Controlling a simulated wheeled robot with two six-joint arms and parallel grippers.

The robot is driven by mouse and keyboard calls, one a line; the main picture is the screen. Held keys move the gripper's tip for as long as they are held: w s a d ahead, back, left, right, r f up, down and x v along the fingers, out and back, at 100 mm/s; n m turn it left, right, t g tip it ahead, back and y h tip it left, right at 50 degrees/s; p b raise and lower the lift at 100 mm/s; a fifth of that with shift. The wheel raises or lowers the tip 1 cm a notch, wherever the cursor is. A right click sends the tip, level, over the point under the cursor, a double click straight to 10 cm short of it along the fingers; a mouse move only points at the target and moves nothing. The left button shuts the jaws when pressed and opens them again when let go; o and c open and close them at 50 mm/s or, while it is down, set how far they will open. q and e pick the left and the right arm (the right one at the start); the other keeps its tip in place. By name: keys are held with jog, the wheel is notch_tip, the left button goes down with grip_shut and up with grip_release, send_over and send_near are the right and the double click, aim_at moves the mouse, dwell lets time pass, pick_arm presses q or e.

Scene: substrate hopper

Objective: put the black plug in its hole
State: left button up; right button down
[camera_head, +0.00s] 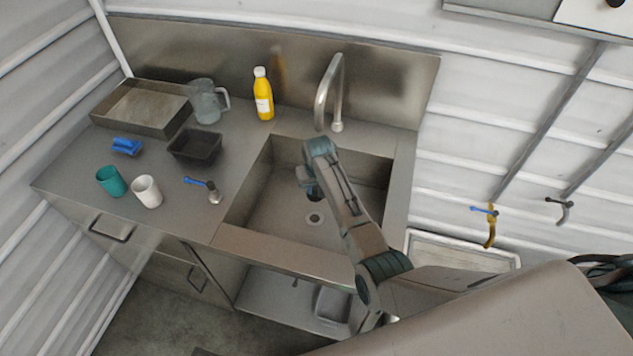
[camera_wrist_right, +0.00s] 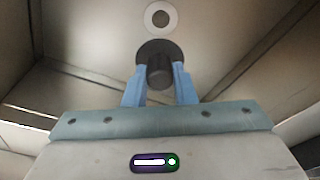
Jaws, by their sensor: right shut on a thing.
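The black plug (camera_wrist_right: 155,48) is held by its short round handle between the blue fingers of my right gripper (camera_wrist_right: 160,82). Its dark disc faces away from the wrist camera. In the head view my right gripper (camera_head: 314,190) points down inside the sink basin, and the plug is too small and dark there to make out clearly. The drain hole (camera_head: 314,218), a pale ring with a dark centre, is in the sink floor. It also shows in the right wrist view (camera_wrist_right: 161,18), just beyond the plug, with a gap in the picture between them. My left gripper is out of view.
The steel sink (camera_head: 255,192) has raised walls around my gripper, and a tap (camera_head: 321,108) stands behind it.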

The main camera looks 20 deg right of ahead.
aim_at(315, 195)
jog(key=shift+a+f+b, duration=0.15)
jog(key=shift+f+b, duration=0.15)
jog(key=shift+f, duration=0.15)
notch_tip(315, 195, down, 4)
jog(key=b, duration=0.4)
jog(key=shift+f, duration=0.2)
jog(key=shift+f+b, duration=0.35)
notch_tip(315, 195, down, 3)
jog(key=shift+w+r+b, duration=0.1)
jog(key=shift+b, duration=0.4)
jog(key=shift+p, duration=0.35)
jog(key=shift+p, duration=0.3)
